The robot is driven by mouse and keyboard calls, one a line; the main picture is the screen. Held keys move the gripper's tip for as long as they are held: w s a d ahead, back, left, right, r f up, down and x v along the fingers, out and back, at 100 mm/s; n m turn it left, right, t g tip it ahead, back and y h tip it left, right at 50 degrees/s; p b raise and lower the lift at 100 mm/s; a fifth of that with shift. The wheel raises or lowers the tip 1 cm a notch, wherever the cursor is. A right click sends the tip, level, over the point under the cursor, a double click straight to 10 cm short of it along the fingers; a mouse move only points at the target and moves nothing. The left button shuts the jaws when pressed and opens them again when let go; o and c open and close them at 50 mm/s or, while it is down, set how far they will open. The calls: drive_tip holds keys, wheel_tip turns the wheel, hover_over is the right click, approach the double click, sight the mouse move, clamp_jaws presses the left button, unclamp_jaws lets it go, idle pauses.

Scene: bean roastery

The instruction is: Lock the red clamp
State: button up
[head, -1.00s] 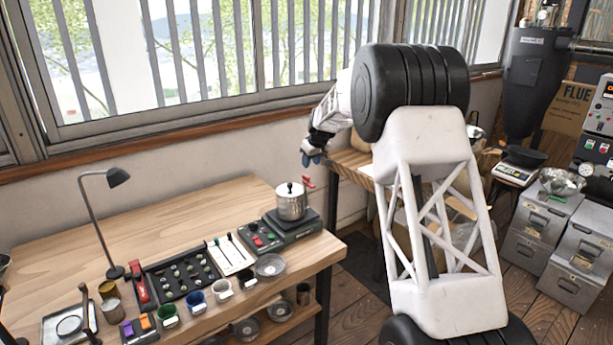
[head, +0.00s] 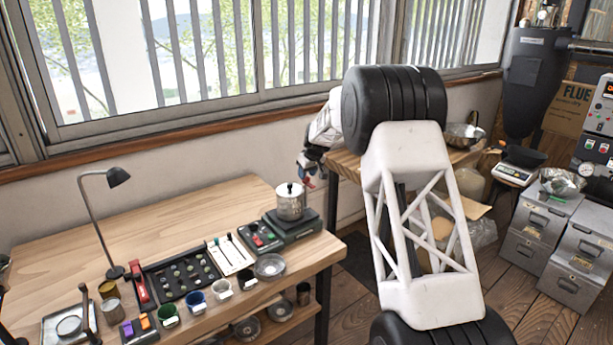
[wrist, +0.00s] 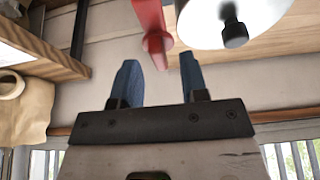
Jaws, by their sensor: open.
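A long red clamp-like piece (head: 141,287) lies on the bench beside the black tray in the head view; I cannot tell whether it is locked. A second red part, a bar with a rounded end (wrist: 152,28), shows in the wrist view beside the lidded pot (wrist: 228,20). I cannot tell which is the red clamp. My gripper (wrist: 158,78) is open and empty, with two blue fingers. The red bar's end lies between and just beyond the fingertips in the picture; contact is not visible. In the head view my gripper (head: 309,176) is right of the pot (head: 290,202), small and partly hidden.
The pot stands on a dark scale-like base (head: 292,226) at the bench's right end. A desk lamp (head: 106,215), the black tray (head: 180,276) and several cups line the bench. The bench's back half is clear. The window wall (head: 150,165) is close behind.

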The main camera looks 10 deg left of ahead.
drive_tip(key=shift+w+a+f, duration=0.15)
drive_tip(key=shift+w+f, duration=0.05)
drive_tip(key=shift+f, duration=0.45)
drive_tip(key=shift+c, duration=0.4)
clamp_jaws()
